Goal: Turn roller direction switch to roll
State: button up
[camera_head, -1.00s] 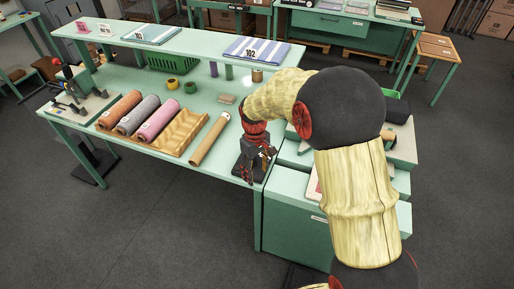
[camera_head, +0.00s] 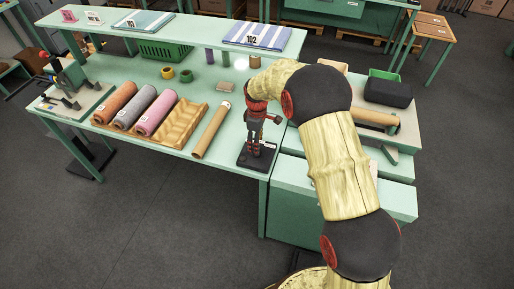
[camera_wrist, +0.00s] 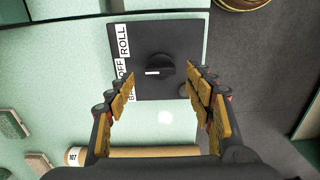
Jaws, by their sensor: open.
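The roller direction switch has a black square panel (camera_wrist: 180,32) with a round black knob (camera_wrist: 165,66) in its middle. White labels stand along the panel's left side: ROLL (camera_wrist: 123,41) at the top, OFF (camera_wrist: 122,68) below it, and a third that starts with B, partly hidden by a finger. The knob's white mark lies on its left part, beside OFF. My gripper (camera_wrist: 160,79) is open and empty, its fingertips on either side of the knob; I cannot tell whether they touch it. The switch's dark base (camera_head: 246,161) shows at the table's front right.
A cardboard tube (camera_head: 211,131) lies left of the switch. Beyond it are a wooden cradle (camera_head: 181,124) and several rolls, including a pink one (camera_head: 155,113).

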jog(key=shift+f, duration=1.75)
jog(key=shift+c, duration=0.5)
jog(key=c, duration=1.1)
